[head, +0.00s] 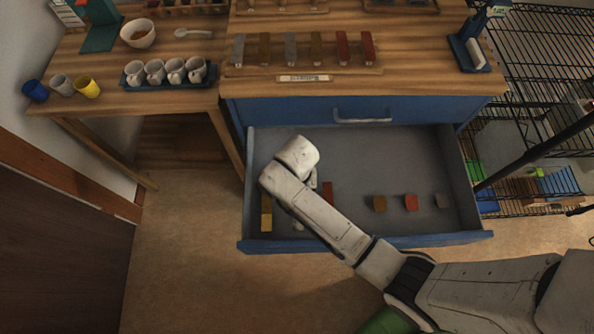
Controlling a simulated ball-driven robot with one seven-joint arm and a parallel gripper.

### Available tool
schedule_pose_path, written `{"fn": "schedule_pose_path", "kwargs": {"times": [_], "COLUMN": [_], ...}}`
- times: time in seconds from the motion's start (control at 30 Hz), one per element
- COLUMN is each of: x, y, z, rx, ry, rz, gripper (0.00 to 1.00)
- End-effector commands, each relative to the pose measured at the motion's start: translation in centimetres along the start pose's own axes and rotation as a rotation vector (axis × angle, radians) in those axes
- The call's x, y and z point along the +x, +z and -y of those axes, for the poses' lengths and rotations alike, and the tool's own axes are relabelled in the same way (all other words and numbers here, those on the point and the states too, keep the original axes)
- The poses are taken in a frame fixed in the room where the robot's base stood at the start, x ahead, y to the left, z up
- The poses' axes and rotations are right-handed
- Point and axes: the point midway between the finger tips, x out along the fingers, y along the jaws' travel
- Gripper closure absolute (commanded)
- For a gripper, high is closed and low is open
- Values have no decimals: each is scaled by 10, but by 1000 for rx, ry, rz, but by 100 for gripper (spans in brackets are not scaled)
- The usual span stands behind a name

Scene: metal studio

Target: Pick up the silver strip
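My arm reaches into the open blue drawer (345,140), and its forearm covers part of the drawer floor. My gripper is mostly hidden behind my own arm, so its fingers and anything between them cannot be made out. A small pale piece (298,225) shows just below the arm in the drawer. I cannot tell if it is a fingertip or the end of a silver strip. Beside it lie a yellow strip (266,213) on the left and a red strip (328,192) on the right, partly covered. Grey strips (238,50) and (291,49) also stand in the row on the worktop.
A brown cube (379,204), a red cube (410,202) and a grey cube (442,200) sit in the drawer's right part. The drawer walls (460,190) surround the arm. A wire rack (530,90) stands right. A mug tray (126,80) is on the left table.

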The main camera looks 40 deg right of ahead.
Motion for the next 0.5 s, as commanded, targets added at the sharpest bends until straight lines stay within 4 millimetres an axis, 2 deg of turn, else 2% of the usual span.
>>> {"fn": "schedule_pose_path", "kwargs": {"times": [0.5], "x": [5], "y": [0], "z": [0], "rx": [0], "ry": [0], "rz": [0], "gripper": [38]}}
